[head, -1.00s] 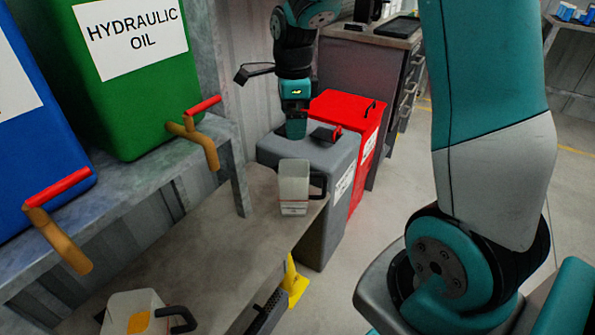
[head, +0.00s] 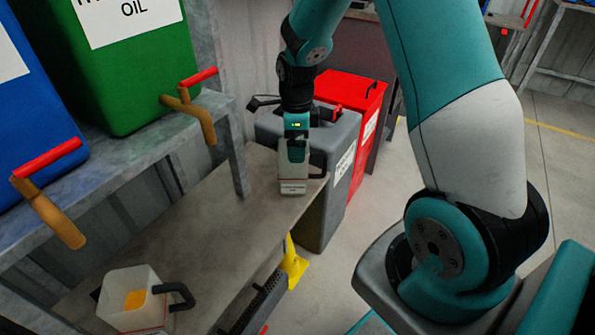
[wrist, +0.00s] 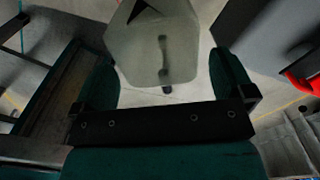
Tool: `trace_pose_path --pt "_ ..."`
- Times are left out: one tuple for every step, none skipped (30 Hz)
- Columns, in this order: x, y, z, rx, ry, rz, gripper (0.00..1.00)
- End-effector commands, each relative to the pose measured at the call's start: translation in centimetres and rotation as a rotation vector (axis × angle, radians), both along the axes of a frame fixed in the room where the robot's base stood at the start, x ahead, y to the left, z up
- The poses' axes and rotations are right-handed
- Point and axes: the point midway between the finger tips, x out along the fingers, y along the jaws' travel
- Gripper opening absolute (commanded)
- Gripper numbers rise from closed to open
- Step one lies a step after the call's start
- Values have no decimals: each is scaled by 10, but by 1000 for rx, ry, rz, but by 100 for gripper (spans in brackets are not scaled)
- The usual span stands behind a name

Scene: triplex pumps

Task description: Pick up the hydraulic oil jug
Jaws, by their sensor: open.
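A pale grey-white jug (head: 293,180) with a dark handle stands upright near the right end of the low bench (head: 210,230). My gripper (head: 297,152) is just above and behind this jug in the head view. In the wrist view the jug (wrist: 160,45) shows between the two spread fingers of my gripper (wrist: 168,78), with clear gaps on both sides. The fingers do not appear to touch it. A second pale jug (head: 150,315) with a dark handle and something orange inside stands at the near left of the bench. I cannot read either jug's label.
A green hydraulic oil tank (head: 140,75) and a blue tank (head: 35,130) sit on a raised shelf, their taps sticking out. A grey bin (head: 335,200) and a red bin (head: 362,95) stand just beyond the bench. The middle of the bench is clear.

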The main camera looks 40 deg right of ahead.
Motion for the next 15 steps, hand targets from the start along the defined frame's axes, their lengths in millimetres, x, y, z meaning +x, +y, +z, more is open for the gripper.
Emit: trace_pose_path --pt "-2 1 -13 0 4 0 100" --pt "-2 1 -18 1 4 0 100" --pt "-2 1 -24 0 4 0 100" --pt "-2 1 -27 1 2 0 100" --pt "-2 1 -31 1 3 0 100" --pt "-2 1 -34 1 2 0 100" --pt "-2 1 -36 0 1 0 100" --pt "-2 1 -37 0 0 0 100" --pt "-2 1 -38 0 0 0 100" --pt "-1 1 -38 -1 -1 0 100" --pt "-1 1 -38 -1 -1 0 100" --pt "-1 1 -38 -1 -1 0 100" --pt "-1 1 -38 -1 -1 0 100" --pt "-1 1 -37 -1 -1 0 100" --pt "-1 1 -37 0 0 0 100"
